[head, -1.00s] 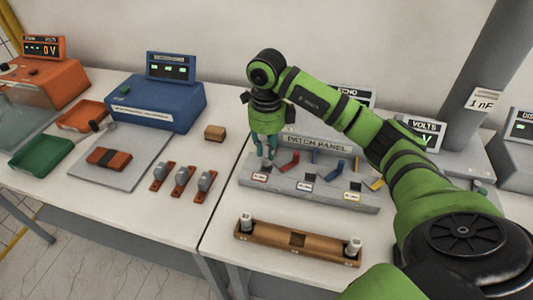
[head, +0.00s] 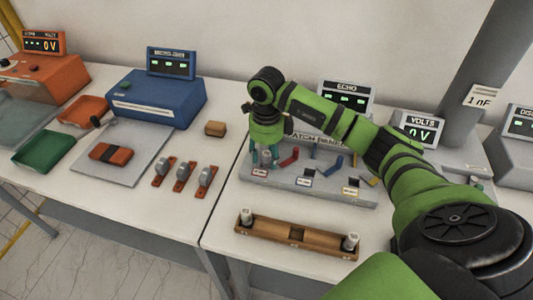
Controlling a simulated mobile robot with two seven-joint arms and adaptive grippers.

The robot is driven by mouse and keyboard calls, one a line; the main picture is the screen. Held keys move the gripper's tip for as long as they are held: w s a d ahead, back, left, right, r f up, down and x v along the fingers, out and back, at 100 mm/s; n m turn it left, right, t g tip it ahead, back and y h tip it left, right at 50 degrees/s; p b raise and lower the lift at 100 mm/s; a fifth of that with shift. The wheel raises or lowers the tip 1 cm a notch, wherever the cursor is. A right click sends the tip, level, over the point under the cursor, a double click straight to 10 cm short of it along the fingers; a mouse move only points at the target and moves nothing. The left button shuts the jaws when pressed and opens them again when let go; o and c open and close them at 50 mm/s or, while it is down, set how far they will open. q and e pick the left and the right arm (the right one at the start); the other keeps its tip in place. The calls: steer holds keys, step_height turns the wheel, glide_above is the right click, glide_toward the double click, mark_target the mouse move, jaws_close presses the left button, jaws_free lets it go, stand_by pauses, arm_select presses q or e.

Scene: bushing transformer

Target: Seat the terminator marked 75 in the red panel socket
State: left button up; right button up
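The grey patch panel (head: 325,192) stands on the right-hand table. Its red-labelled position (head: 260,173) is at the left end, beside a red lever (head: 290,157). My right gripper (head: 265,158) points down over that end, its teal fingers around a small grey terminator (head: 266,159). The terminator is upright at the panel's red end; its marking is unreadable, and I cannot tell how deep it sits in the socket. Two more terminators stand at the left end (head: 247,216) and right end (head: 351,241) of a wooden rack (head: 297,240). My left gripper is not in view.
The ECHO display (head: 345,96) and VOLTS display (head: 418,129) stand behind the panel, partly behind my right arm. A small wooden block (head: 215,129) and several levered switches (head: 182,175) lie to the left. The table between panel and rack is clear.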

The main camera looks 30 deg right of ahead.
mark_target(266, 153)
steer(key=shift+r, duration=0.1)
steer(key=shift+r, duration=0.2)
step_height(266, 153, up, 6)
steer(key=shift+r+b, duration=0.25)
steer(key=shift+b, duration=1)
steer(key=shift+r, duration=2.65)
